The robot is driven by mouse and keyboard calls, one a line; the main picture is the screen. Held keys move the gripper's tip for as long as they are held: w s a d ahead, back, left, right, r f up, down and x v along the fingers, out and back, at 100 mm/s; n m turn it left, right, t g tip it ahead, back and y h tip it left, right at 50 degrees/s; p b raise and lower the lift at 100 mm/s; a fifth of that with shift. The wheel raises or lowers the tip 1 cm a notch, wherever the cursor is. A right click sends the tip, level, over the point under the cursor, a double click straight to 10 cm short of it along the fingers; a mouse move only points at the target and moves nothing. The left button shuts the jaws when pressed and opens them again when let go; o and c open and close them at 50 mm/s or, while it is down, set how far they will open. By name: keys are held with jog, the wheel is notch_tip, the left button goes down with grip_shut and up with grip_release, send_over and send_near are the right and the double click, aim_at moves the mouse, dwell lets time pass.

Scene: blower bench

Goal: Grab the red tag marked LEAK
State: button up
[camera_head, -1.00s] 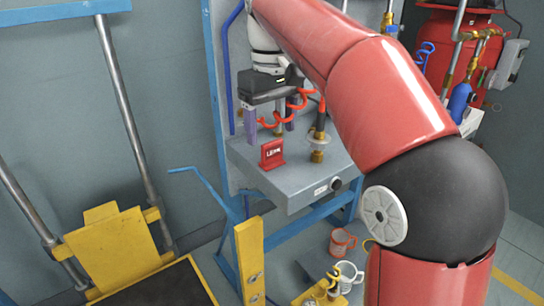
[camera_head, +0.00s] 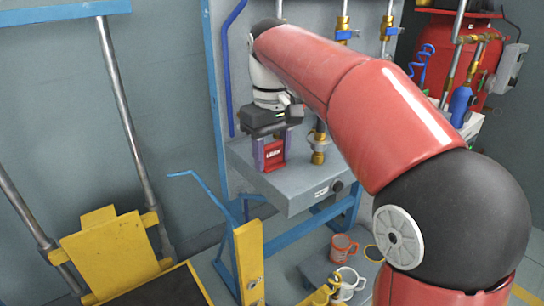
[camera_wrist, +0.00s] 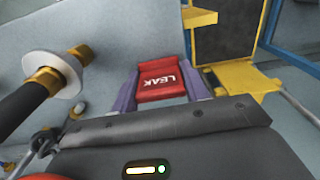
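The red tag (camera_head: 274,154) with white LEAK lettering is upright at the top of the grey box (camera_head: 315,190) on the blue-framed bench. My gripper (camera_head: 273,152) points down at it, one purple finger on each side. In the wrist view the tag (camera_wrist: 161,80) fills the space between the two fingers (camera_wrist: 162,88), and both appear to touch its side edges. The gripper looks shut on the tag. The tag's lower edge is close to the box top; I cannot tell whether it still touches.
A brass fitting (camera_head: 319,145) rises from the box just right of the tag; it also shows large in the wrist view (camera_wrist: 45,82). A red mug (camera_head: 342,246) and a white mug (camera_head: 347,283) stand below. A yellow-backed platform (camera_head: 112,250) is at left.

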jog(key=shift+c, duration=1.1)
